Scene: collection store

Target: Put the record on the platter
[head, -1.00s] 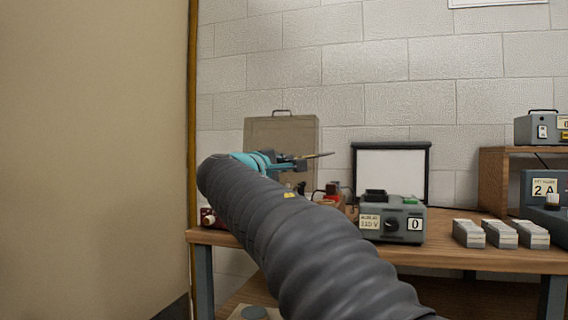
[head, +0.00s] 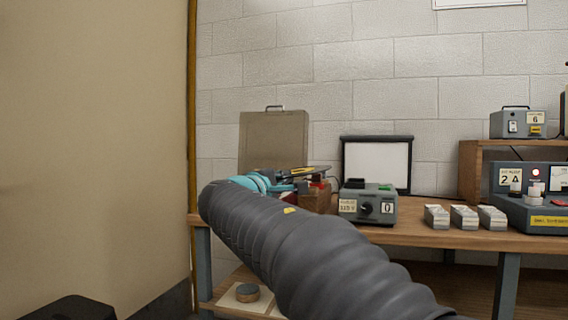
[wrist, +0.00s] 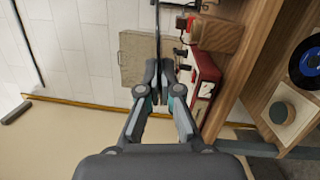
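My gripper (wrist: 158,92) is shut on a thin dark disc, which looks like the record (wrist: 157,38), seen nearly edge-on in the wrist view. In the head view the record (head: 313,170) shows as a thin dark sliver with some yellow, held above the back left of the bench. A red box with a white dial (wrist: 206,86) lies close beside the gripper in the wrist view. A black disc with a blue centre (wrist: 307,62) is at the right edge of that view. I cannot tell for certain which thing is the platter.
A tan case (head: 273,140) stands against the wall. A round block on a pale square (head: 247,292) is on the lower shelf.

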